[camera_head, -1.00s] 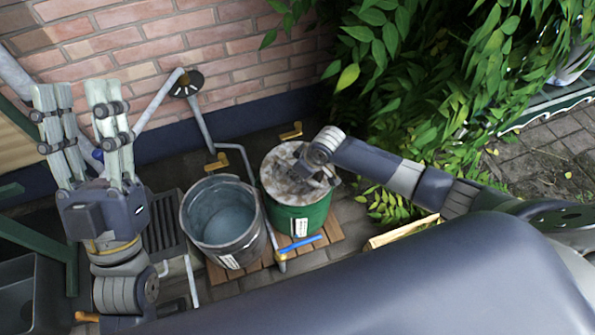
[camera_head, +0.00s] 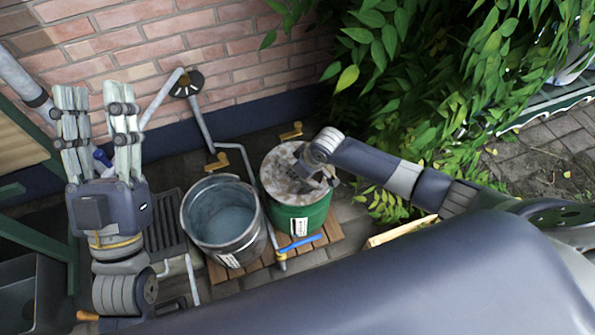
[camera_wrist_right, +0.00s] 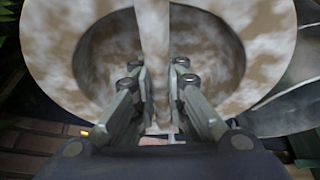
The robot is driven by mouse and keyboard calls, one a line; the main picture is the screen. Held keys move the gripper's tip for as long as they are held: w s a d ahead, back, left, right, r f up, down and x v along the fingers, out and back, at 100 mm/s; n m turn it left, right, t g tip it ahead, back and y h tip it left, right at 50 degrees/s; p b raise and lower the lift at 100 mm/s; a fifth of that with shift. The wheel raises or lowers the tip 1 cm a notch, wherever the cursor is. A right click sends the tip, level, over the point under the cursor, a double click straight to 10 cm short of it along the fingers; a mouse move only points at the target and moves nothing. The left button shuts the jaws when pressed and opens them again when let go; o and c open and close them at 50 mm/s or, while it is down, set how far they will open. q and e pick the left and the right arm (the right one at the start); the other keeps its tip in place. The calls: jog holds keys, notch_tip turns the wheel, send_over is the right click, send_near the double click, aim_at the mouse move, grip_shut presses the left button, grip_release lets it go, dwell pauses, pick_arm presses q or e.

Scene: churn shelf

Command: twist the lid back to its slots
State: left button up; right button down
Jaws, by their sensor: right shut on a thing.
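A green churn (camera_head: 300,215) with a mottled brown-and-white lid (camera_head: 283,170) stands upright on wooden slats. My right gripper (camera_head: 312,178) reaches down onto the lid. In the right wrist view the lid (camera_wrist_right: 80,60) fills the upper part, with recesses on both sides of a central bar. My right gripper (camera_wrist_right: 160,85) is shut on that bar. The head view mostly hides these fingers behind the wrist. My left gripper (camera_head: 98,105) points up at the left, its fingers apart and empty, away from the churn. The lid's slots cannot be made out.
An open grey bucket (camera_head: 222,220) stands just left of the green churn. Bent grey pipes with a yellow lever (camera_head: 235,147) run behind. A blue-handled lever (camera_head: 300,243) lies in front of the churn. Leafy branches (camera_head: 430,90) hang at the right, and a brick wall (camera_head: 150,50) closes the back.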

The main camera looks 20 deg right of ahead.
jog(key=shift+w+r, duration=0.1)
jog(key=c, duration=1.5)
grip_release()
jog(key=shift+c, duration=0.2)
jog(key=v, duration=1.2)
jog(key=shift+a, duration=0.1)
